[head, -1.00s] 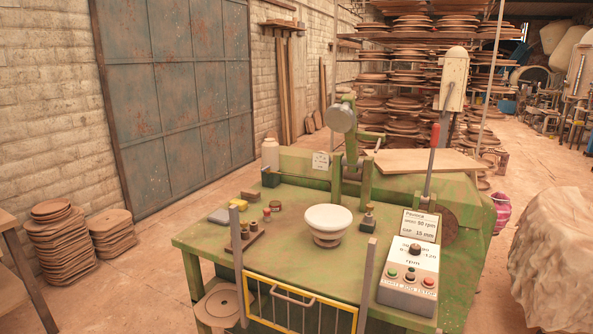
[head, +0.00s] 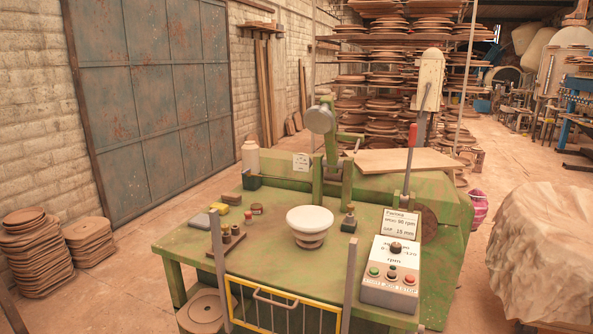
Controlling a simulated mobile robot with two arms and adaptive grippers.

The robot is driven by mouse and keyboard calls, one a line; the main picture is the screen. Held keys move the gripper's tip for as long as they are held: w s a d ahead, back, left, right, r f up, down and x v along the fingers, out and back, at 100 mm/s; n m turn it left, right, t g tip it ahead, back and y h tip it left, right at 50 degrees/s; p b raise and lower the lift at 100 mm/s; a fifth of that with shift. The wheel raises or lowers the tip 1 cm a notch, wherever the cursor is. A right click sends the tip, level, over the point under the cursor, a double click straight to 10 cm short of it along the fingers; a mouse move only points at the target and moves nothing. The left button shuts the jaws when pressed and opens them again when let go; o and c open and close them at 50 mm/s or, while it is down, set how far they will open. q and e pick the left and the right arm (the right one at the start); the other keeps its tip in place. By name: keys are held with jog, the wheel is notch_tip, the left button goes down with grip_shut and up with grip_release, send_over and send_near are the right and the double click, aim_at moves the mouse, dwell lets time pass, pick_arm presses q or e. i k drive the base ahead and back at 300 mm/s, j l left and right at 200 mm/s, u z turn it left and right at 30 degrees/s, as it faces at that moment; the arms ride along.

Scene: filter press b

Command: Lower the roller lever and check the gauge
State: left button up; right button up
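A lever with a red grip (head: 412,136) stands nearly upright at the right of the green machine table (head: 265,260). The roller arm (head: 320,118), with a round grey-green head, is raised above the back of the table. A white bowl-shaped form (head: 310,219) sits on a round base below and in front of it. A small white plate with a dark mark (head: 301,162) stands at the back; I cannot tell whether it is the gauge. A sign (head: 401,223) beside the lever reads 90 rpm and gap 15 mm. Neither of my grippers is in view.
A control box (head: 389,285) with a knob and coloured buttons sits at the front right. A yellow-framed guard (head: 285,298) crosses the front edge between two grey posts. A wooden board (head: 405,161) lies behind. A covered heap (head: 545,255) stands on the right; floor shows between.

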aim_at(413, 128)
jog(key=i+l, duration=0.2)
jog(key=l, duration=0.15)
jog(key=i+l+u, duration=0.1)
jog(key=l, duration=0.25)
jog(key=i+l, duration=0.5)
jog(key=l, duration=0.2)
jog(key=i+l+u, duration=0.1)
jog(key=l, duration=0.25)
jog(key=i+l, duration=0.3)
jog(key=i+l+u, duration=0.1)
jog(key=l, duration=0.35)
jog(key=i, duration=0.1)
